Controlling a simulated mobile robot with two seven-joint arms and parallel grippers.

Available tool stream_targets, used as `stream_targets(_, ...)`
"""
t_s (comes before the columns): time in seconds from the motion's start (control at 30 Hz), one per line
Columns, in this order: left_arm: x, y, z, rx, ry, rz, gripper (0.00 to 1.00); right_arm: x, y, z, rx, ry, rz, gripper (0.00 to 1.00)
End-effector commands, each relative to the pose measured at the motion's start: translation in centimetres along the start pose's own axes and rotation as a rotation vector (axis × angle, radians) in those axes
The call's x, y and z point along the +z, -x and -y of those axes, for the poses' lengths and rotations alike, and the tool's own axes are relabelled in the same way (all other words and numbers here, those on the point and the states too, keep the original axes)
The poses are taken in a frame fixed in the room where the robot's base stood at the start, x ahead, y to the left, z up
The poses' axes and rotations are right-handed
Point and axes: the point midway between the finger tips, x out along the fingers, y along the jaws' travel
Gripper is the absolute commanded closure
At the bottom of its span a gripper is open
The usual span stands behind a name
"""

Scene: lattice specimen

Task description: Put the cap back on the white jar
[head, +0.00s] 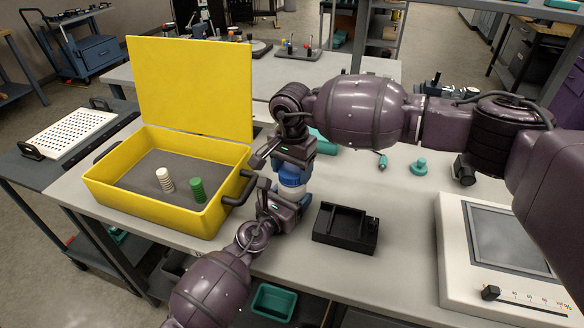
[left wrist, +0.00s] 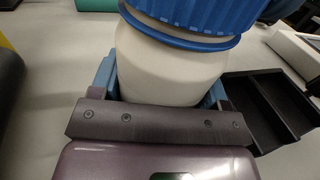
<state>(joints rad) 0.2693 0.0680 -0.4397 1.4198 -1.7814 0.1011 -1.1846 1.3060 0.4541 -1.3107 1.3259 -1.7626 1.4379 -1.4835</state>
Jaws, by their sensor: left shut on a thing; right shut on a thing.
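The white jar (head: 291,190) stands upright above the table near the yellow case, and fills the middle of the left wrist view (left wrist: 172,68). My left gripper (head: 288,197) is shut around its body. The ribbed blue cap (left wrist: 200,12) is at the jar's top, in line with it, with a thin blue ring just below the ribs. In the head view the cap (head: 293,172) is partly hidden by my right gripper (head: 293,163), which is shut on it from above. I cannot tell whether the cap is seated fully.
The open yellow case (head: 108,190) stands at the left with white (head: 164,180) and green (head: 197,190) stacks inside. A black divided tray (head: 345,228) lies just right of the jar. A white device with a screen (head: 500,250) is at the right. Teal pieces (head: 419,167) lie behind.

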Motion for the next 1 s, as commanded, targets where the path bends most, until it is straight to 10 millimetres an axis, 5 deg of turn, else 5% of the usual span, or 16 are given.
stream_targets(1.0, 0.01, -0.01, 0.02, 0.0, 0.0, 0.0, 0.97, -0.03, -0.05, 0.02, 0.0, -1.497, 0.0, 0.63)
